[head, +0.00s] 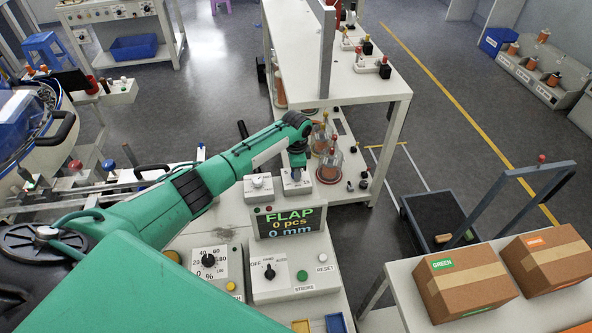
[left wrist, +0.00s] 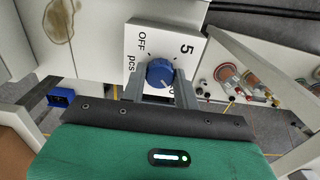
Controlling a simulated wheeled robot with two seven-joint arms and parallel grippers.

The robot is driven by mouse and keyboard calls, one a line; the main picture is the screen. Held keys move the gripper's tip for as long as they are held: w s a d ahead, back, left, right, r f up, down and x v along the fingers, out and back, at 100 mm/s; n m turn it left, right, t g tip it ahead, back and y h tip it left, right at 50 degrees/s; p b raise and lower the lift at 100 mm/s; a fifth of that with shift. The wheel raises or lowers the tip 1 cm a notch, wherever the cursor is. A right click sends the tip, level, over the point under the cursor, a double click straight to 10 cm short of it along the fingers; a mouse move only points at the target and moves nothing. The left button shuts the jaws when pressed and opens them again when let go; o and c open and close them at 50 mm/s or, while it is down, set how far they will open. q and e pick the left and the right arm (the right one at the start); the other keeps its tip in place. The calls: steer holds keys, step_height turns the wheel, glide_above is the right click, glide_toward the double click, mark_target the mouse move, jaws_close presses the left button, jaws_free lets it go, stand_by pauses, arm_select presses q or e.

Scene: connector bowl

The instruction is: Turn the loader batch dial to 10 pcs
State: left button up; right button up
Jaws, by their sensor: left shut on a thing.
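The batch dial is a blue round knob (left wrist: 160,73) on a white panel (left wrist: 139,42) in the left wrist view. The panel shows the marks OFF, 5 and pcs; another mark beside the knob is partly hidden by a finger. My left gripper (left wrist: 160,88) is shut on the knob, with its fingers on either side. The knob's pointer is hard to read. In the head view my left gripper (head: 297,166) reaches down onto the dial box (head: 297,185) and hides the knob. The display (head: 289,221) reads FLAP, 0 pcs, 0 mm. My right gripper is not in view.
Beside the dial box stands another small white knob box (head: 258,187). Nearer are a percent dial (head: 208,260) and a panel with a black selector and green button (head: 295,272). A white shelf bench (head: 340,75) stands behind; cardboard boxes (head: 465,284) lie at right.

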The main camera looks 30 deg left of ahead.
arm_select(q)
steer(key=o, duration=1)
steer(key=shift+c, duration=0.2)
steer(key=shift+r, duration=0.1)
step_height(320, 180, up, 14)
steer(key=b, duration=0.3)
